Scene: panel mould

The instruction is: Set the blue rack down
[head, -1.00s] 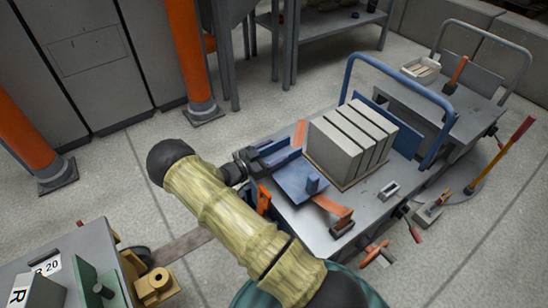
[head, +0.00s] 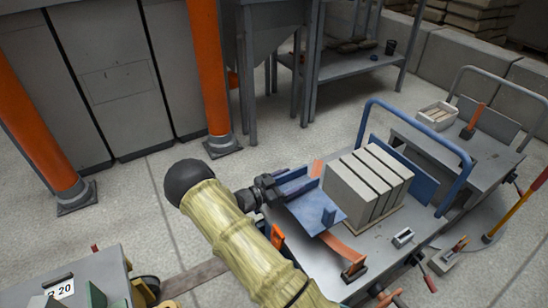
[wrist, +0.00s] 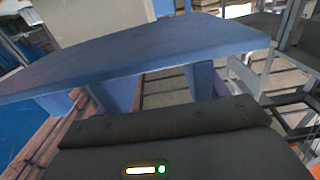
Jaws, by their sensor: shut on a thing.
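The blue rack (head: 312,208) is a flat blue plate with a small upright block and a raised back edge. In the head view it is at the left end of the cart (head: 385,252), left of the grey blocks. My gripper (head: 270,190) is shut on its left edge. In the wrist view the rack (wrist: 150,62) spans the picture in front of the dark gripper body (wrist: 170,130), with blue legs under its plate. The rack seems held above the cart top; the gap below it is hard to judge. The fingertips are largely hidden.
Grey blocks (head: 350,190) stand on a board right of the rack. An orange strip (head: 340,246) lies on the cart just in front of it. A blue hoop handle (head: 456,190) rises behind. A second cart (head: 480,158) stands at the back right.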

